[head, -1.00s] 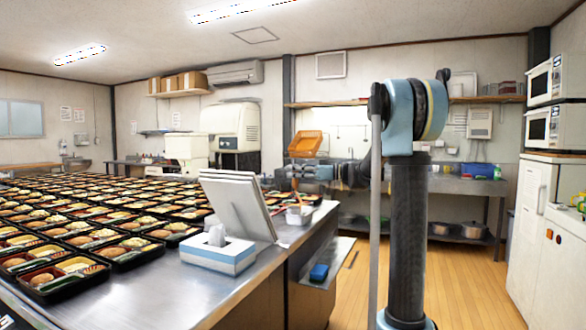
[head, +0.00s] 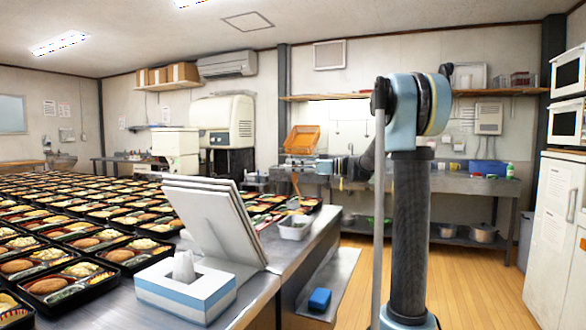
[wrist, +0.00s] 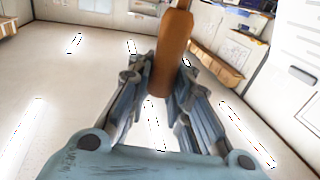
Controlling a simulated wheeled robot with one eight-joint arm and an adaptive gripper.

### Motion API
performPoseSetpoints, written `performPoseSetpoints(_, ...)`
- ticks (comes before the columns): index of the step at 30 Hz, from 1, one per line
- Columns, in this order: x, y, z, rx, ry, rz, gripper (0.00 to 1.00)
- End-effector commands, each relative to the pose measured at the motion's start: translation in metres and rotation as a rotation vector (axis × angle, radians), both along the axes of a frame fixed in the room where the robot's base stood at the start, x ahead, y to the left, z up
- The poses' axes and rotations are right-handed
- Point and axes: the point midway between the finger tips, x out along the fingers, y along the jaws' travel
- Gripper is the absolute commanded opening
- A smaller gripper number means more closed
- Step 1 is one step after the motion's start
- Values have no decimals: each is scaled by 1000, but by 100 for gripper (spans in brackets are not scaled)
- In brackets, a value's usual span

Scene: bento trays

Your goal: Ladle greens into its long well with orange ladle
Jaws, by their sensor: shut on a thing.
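The orange ladle (wrist: 174,55) shows in the wrist view as a smooth brown-orange handle between the fingers of my gripper (wrist: 165,80), which is shut on it. In the head view my gripper (head: 299,169) is small and far off, above the far end of the counter, with the ladle's handle (head: 296,184) hanging below it. The ladle's scoop cannot be made out in either view. A white container (head: 294,229) stands on the counter below the ladle; its contents are too small to tell. Black bento trays (head: 77,299) hold food; which well is the greens' long one is unclear.
The steel counter (head: 110,309) is crowded with rows of filled trays. A white panel stand (head: 213,218) and a tissue box (head: 186,291) stand at its near edge. A blue item (head: 319,299) lies on a low shelf. Wooden floor at right is free.

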Motion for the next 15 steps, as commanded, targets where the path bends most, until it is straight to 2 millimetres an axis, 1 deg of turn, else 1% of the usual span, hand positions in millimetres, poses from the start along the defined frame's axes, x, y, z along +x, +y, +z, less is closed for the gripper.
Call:
performPoseSetpoints(5, -1, 4, -4, 0, 0, 5, 0)
performPoseSetpoints(8, -1, 5, -10, 0, 0, 6, 0)
performPoseSetpoints(15, -2, 6, -36, 0, 0, 7, 0)
